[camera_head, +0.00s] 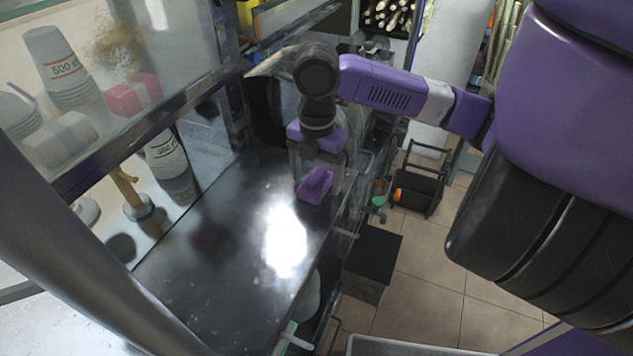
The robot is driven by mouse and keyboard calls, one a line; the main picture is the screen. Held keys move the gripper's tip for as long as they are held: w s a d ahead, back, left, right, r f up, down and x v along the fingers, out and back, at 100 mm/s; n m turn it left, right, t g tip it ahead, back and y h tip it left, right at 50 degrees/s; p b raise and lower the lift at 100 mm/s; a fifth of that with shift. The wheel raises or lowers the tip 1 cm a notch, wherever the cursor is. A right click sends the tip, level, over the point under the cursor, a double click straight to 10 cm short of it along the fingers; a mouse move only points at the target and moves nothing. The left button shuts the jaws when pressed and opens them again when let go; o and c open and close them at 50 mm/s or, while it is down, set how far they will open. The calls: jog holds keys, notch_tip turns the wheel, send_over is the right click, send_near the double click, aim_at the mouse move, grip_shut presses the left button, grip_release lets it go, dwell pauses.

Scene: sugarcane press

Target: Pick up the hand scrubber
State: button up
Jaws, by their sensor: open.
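A purple block-shaped thing, which looks like the hand scrubber (315,185), lies on the dark metal counter (215,265) near its right edge. My gripper (322,178) points down over it from the far end of the counter. The jaws are open, and the scrubber shows between or just in front of them. The fingers are small and pale, so I cannot tell whether they touch it. The scrubber's far side is hidden by my gripper.
A glass case at the left holds stacked cups (47,50) and a pink block (133,95). A yellow-brown handled tool (130,188) stands by the glass. The counter's near part is bare and shiny. A black cart (418,185) stands on the tiled floor at right.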

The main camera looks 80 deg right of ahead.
aim_at(316, 174)
jog(key=c, duration=1.5)
jog(key=shift+o, duration=0.2)
jog(key=shift+r, duration=0.2)
notch_tip(316, 174, up, 20)
jog(key=shift+f, duration=0.15)
jog(key=o, duration=0.8)
jog(key=shift+c, duration=0.2)
jog(key=c, duration=0.6)
